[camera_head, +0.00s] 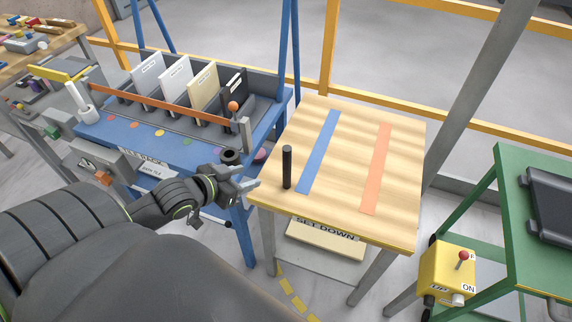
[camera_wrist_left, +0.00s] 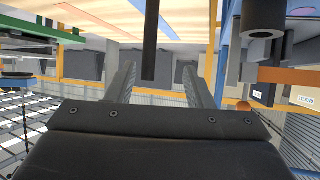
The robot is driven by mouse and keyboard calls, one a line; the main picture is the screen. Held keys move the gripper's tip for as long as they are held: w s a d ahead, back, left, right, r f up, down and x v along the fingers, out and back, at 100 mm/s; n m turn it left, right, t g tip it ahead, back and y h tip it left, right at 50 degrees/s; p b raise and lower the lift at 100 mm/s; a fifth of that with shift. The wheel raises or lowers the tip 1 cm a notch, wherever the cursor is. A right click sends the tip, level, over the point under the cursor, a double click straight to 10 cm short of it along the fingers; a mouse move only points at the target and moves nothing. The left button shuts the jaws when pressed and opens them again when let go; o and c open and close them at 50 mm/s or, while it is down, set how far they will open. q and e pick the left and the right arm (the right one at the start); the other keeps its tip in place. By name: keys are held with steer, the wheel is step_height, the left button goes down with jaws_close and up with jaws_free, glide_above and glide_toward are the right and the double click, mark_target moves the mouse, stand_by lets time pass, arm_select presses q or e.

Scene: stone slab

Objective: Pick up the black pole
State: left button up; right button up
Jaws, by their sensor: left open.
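The black pole (camera_head: 287,167) stands upright on the left part of the wooden table (camera_head: 345,215), left of a blue strip. My left gripper (camera_head: 248,184) is open and empty at the table's left edge, a short way left of the pole. In the left wrist view the black pole (camera_wrist_left: 151,40) shows between the lines of the two fingers (camera_wrist_left: 163,70), ahead of their tips and nearer the left finger. It does not look touched. My right gripper is not in view.
A blue strip (camera_head: 319,150) and an orange strip (camera_head: 377,165) mark the tabletop, which is otherwise clear. A yellow control box (camera_head: 447,272) stands at lower right.

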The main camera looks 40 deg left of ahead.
mark_target(284, 165)
arm_select(q)
steer(key=x, duration=0.5)
steer(key=d+r+x, duration=0.1)
steer(key=x, duration=0.4)
steer(key=d+x, duration=0.1)
steer(key=x, duration=0.4)
steer(key=shift+w+p, duration=0.35)
steer(key=shift+w, duration=0.3)
steer(key=shift+w+d+f, duration=0.1)
steer(key=shift+w+f, duration=0.2)
steer(key=shift+w, duration=0.25)
jaws_close()
